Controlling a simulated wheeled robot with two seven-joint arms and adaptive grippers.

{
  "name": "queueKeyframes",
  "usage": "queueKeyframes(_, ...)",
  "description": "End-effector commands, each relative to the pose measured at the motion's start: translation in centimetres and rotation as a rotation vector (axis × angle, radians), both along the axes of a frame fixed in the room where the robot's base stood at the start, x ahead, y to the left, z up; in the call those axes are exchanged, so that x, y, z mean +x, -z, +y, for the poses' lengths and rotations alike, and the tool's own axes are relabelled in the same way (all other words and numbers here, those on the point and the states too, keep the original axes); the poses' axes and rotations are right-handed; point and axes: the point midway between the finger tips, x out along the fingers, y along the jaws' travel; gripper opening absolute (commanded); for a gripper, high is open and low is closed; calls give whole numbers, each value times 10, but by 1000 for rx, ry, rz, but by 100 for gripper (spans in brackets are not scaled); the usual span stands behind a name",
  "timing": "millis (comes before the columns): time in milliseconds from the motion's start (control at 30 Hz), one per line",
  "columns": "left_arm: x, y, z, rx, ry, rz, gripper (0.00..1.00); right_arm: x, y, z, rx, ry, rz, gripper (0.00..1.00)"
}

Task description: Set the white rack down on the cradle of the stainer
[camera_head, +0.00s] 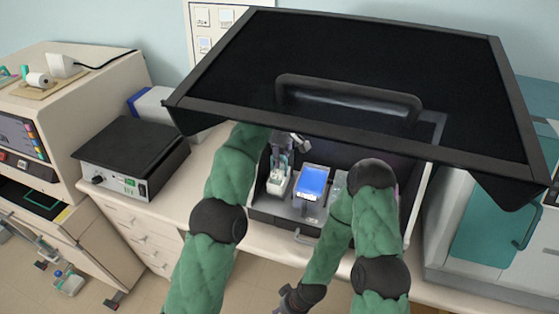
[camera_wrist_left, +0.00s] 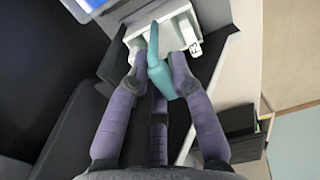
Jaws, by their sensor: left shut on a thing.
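The white rack (camera_head: 279,184) is inside the open stainer at its left side, below my left gripper (camera_head: 280,157). In the left wrist view the white rack (camera_wrist_left: 172,38) has an upright teal handle (camera_wrist_left: 155,45). My left gripper (camera_wrist_left: 158,68) is shut on this handle, one purple finger on each side. The cradle cannot be made out; I cannot tell whether the rack touches anything beneath it. My right arm bends down toward the front, and its dark end (camera_head: 298,298) is low in the head view, too small to tell its jaws.
The stainer's dark hood (camera_head: 350,75) is raised over the work space. A blue panel (camera_head: 313,181) lies right of the rack. A black-topped device (camera_head: 133,155) stands on the counter at left. A beige machine (camera_head: 90,90) is further left.

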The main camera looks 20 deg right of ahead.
Motion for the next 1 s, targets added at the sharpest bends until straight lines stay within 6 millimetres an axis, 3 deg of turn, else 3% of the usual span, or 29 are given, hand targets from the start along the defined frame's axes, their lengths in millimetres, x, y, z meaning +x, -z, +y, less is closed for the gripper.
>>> queueKeyframes(367, 0, 1, 0, -2, -1, -2, 0, 0, 0, 0, 0, 0, -1, 46)
queueKeyframes(400, 0, 1, 0, -1, -1, -2, 34, 0, 0, 0, 0, 0, -1, 46)
queueKeyframes(467, 0, 1, 0, -1, 0, -2, 46, 0, 0, 0, 0, 0, -1, 46)
queueKeyframes(1000, 0, -8, 0, -1, 0, -1, 46, 0, -7, 0, 0, 0, -1, 46)
